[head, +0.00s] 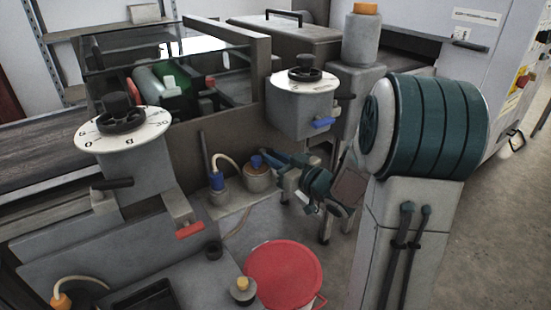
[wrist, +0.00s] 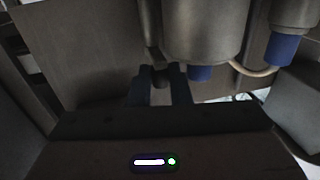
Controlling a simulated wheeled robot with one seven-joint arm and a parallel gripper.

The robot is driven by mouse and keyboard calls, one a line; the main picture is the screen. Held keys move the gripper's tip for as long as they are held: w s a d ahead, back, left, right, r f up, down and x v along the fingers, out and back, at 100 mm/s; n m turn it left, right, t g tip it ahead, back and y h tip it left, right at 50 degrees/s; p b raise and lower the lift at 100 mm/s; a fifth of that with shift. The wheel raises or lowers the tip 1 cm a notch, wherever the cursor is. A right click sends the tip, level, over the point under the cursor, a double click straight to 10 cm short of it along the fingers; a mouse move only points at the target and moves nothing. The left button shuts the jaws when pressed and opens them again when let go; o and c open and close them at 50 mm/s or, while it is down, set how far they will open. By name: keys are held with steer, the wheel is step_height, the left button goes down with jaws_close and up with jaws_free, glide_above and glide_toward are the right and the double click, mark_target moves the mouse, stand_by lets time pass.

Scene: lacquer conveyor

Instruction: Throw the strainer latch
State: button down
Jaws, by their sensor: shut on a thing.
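The strainer appears to be the small brownish-grey canister (head: 257,180) with a blue part on top, low in the middle of the head view. In the wrist view a grey cylinder (wrist: 200,35) with a blue end is close in front. My gripper (head: 268,157) reaches it from the right in the head view. In the wrist view its two dark blue fingers (wrist: 162,82) are shut on a small dark latch lever (wrist: 160,76) beside the cylinder. The fingers cover part of the lever, and its full shape is too dark to tell.
A blue-ended fitting with a pale hose (head: 216,181) stands left of the canister. Dials (head: 122,130) (head: 302,77) stand on grey housings either side. A red lid (head: 284,275), a yellow-knobbed part (head: 242,288) and a black tray (head: 143,297) are in front.

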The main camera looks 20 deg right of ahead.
steer(key=shift+w+d+r+n+g+y+p, duration=0.15)
steer(key=shift+d+n+g+y+p, duration=0.15)
steer(key=shift+n+g+y, duration=0.2)
steer(key=shift+w+d+r+n+g+y+p, duration=0.1)
steer(key=shift+w+d+n+g+y+p, duration=0.1)
steer(key=shift+n+g+y+p, duration=0.3)
steer(key=shift+d+f+n+y, duration=0.15)
steer(key=shift+n+y, duration=0.15)
steer(key=shift+y, duration=0.3)
steer(key=c, duration=1.6)
jaws_free()
steer(key=p+v, duration=0.1)
steer(key=v, duration=1.3)
